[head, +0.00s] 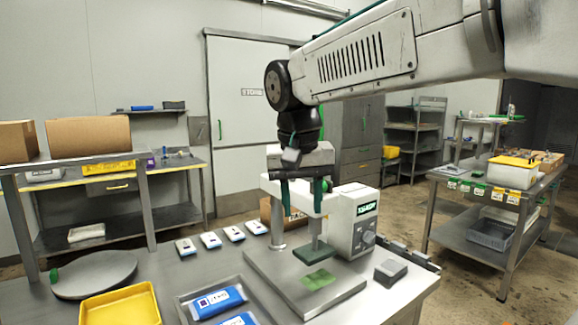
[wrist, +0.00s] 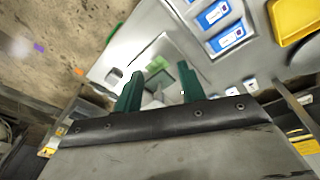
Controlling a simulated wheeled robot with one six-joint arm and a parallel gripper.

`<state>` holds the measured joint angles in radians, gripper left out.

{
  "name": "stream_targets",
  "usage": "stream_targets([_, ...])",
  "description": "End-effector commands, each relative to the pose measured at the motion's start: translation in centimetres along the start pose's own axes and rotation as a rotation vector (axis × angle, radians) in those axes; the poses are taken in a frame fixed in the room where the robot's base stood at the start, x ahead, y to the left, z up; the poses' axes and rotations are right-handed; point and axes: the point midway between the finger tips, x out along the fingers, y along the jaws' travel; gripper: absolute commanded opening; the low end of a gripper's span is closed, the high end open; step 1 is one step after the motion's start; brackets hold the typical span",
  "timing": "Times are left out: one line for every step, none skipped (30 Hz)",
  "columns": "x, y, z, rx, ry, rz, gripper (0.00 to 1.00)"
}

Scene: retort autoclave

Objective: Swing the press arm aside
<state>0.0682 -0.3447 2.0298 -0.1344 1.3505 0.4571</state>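The press stands on the table, with a white body and lit display (head: 367,212), a grey base plate (head: 333,291) and a post at the left. Its white press arm (head: 302,199) spans above the plate, with a green press head (head: 314,251) hanging below. A green pad (head: 318,279) lies on the plate under the head. My gripper (head: 302,209) is at the press arm, pointing down, its two green fingers apart. In the wrist view my gripper (wrist: 159,72) shows a clear gap between the fingers, with pale press parts beyond. Whether the fingers touch the arm cannot be told.
A yellow tray (head: 122,308), a grey tray with blue packs (head: 218,302) and several small white packs (head: 211,240) are on the table's left. A grey block (head: 390,270) lies right of the press. A cart (head: 470,184) stands at the right, across open floor.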

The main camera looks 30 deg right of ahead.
Motion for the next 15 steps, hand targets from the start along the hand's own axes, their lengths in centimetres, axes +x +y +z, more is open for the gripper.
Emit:
stream_targets([-0.9, -0.5, -3.5, 0.079, 0.004, 0.022, 0.40])
stream_targets([-1.5, -0.7, -5.4, 0.129, 0.010, 0.035, 0.40])
stream_targets([-2.0, -0.9, -7.9, 0.197, 0.017, 0.052, 0.40])
stream_targets([-2.4, -1.1, -9.8, 0.247, 0.025, 0.065, 0.40])
stream_targets([-2.6, -1.2, -11.6, 0.300, 0.031, 0.077, 0.40])
stream_targets([-3.0, -1.3, -14.0, 0.368, 0.042, 0.093, 0.40])
stream_targets([-3.1, -1.5, -15.8, 0.419, 0.050, 0.104, 0.40])
stream_targets([-3.2, -1.5, -17.6, 0.471, 0.059, 0.117, 0.40])
stream_targets([-3.1, -1.6, -19.9, 0.540, 0.071, 0.131, 0.40])
stream_targets([-3.1, -1.6, -21.6, 0.591, 0.081, 0.142, 0.40])
stream_targets([-2.9, -1.6, -23.1, 0.638, 0.091, 0.152, 0.40])
stream_targets([-2.7, -1.6, -25.1, 0.702, 0.104, 0.164, 0.40])
stream_targets([-2.5, -1.5, -26.4, 0.746, 0.114, 0.173, 0.40])
stream_targets([-2.3, -1.5, -27.6, 0.788, 0.124, 0.179, 0.40])
stream_targets([-1.9, -1.4, -29.0, 0.840, 0.136, 0.188, 0.40])
